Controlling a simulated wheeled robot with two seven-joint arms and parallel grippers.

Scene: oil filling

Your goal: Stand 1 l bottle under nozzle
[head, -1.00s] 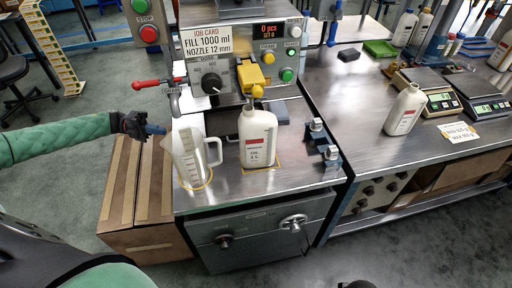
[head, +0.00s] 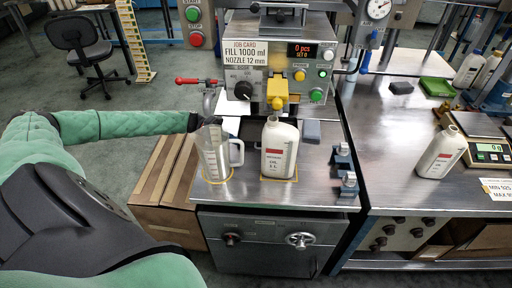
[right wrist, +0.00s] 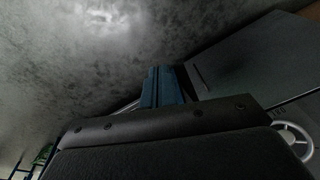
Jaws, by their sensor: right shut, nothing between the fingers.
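A white bottle with a red and white label (head: 279,150) stands upright on the metal filling bench, in front of and below the yellow nozzle (head: 277,92). A yellow outline shows at its base. I cannot tell whether its neck lines up exactly. A similar bottle (head: 441,153) stands on the right bench beside a scale. My left gripper (head: 196,122) is at the upper left of the clear jug, too dark and small to read its fingers. My right gripper (right wrist: 162,88) shows only in the right wrist view, its blue fingers shut and empty above the floor.
The clear measuring jug (head: 215,155) stands left of the bottle. Metal clamps (head: 346,170) sit at the bench's right edge, and a grey block (head: 312,131) lies behind. A handwheel (right wrist: 293,139) is at the right wrist view's lower right.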

